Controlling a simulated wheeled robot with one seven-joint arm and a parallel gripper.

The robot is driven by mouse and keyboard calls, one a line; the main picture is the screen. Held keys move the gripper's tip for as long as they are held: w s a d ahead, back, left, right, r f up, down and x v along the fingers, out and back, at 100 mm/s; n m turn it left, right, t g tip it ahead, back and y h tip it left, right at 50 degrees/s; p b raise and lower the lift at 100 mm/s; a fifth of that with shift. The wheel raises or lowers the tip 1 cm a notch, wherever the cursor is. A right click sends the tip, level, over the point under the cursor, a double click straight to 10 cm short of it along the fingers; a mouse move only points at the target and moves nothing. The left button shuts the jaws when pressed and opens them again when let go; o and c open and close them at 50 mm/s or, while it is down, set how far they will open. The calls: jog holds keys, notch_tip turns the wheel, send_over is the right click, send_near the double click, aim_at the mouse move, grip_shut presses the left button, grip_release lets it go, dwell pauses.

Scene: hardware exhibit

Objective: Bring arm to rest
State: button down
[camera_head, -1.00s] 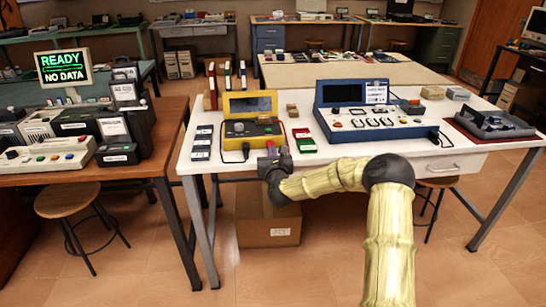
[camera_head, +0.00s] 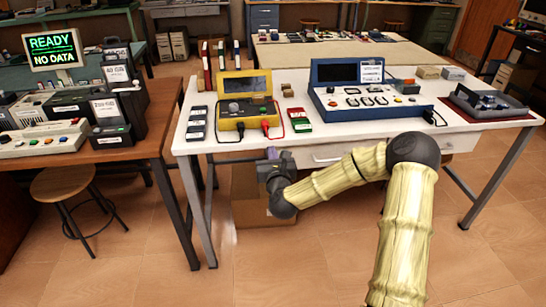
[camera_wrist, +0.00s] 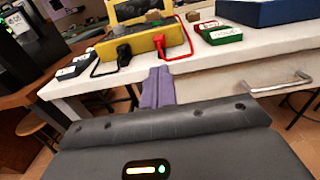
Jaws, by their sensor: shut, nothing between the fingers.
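My arm reaches out from the lower right in the head view, bent at the elbow. My gripper (camera_head: 272,154) is at the front edge of the white table (camera_head: 340,140), below the yellow instrument case. In the wrist view my gripper (camera_wrist: 158,72) shows its purple-grey fingers together, with nothing between them. The fingers point toward the table edge and the yellow case (camera_wrist: 150,42). Some space seems to lie between the fingertips and the edge, but the exact gap is hard to tell.
The yellow case (camera_head: 244,108) has black and red leads plugged in. A blue instrument case (camera_head: 368,105), a green-and-red box (camera_head: 299,120) and a grey tray (camera_head: 490,103) share the table. A cardboard box (camera_head: 250,205) stands beneath. A wooden desk (camera_head: 120,150) and stool (camera_head: 62,183) are left.

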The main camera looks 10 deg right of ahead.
jog(key=shift+s, duration=0.95)
